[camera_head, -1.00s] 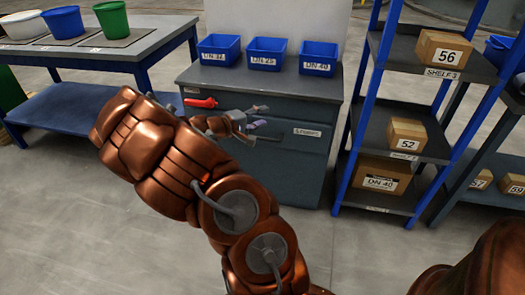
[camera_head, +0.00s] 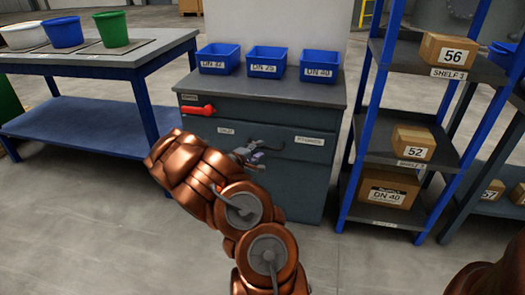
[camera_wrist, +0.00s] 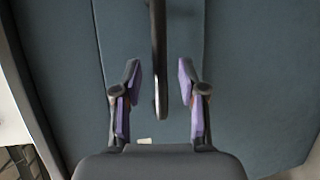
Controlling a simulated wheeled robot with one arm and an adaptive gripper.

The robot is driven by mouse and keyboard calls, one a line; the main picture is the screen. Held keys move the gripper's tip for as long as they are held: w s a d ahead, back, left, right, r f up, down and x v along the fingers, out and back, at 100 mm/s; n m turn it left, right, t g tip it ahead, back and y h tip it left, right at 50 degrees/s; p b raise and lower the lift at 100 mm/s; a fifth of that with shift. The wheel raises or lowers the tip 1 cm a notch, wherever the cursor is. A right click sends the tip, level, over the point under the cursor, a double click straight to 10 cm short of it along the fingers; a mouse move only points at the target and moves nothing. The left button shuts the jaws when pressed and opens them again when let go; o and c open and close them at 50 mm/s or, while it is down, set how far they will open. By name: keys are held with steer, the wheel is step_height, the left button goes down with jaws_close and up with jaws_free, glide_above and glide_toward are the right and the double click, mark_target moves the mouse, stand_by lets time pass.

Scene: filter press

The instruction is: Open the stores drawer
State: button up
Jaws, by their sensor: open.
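The grey drawer cabinet (camera_head: 295,185) stands ahead of me. A labelled drawer front (camera_head: 300,155) lies flush with the cabinet, so it looks shut. My gripper (camera_head: 252,156) is at this front, left of its white label, and partly hides the dark handle (camera_head: 272,146). In the wrist view the open purple-padded fingers (camera_wrist: 159,72) stand on either side of the dark bar handle (camera_wrist: 158,35). The bar's end lies between the fingertips with a gap on both sides. I see no contact.
A red handle (camera_head: 197,110) is at the cabinet's upper left. Blue bins (camera_head: 267,60) stand on top. A blue-framed shelf (camera_head: 360,140) with boxes is close on the right, a workbench (camera_head: 95,62) with buckets on the left. The floor in front is clear.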

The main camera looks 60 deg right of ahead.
steer(key=shift+s+d+f, duration=0.1)
steer(key=shift+d+f, duration=0.05)
steer(key=shift+d, duration=0.55)
steer(key=shift+d+f, duration=0.15)
steer(key=shift+d, duration=0.55)
jaws_close()
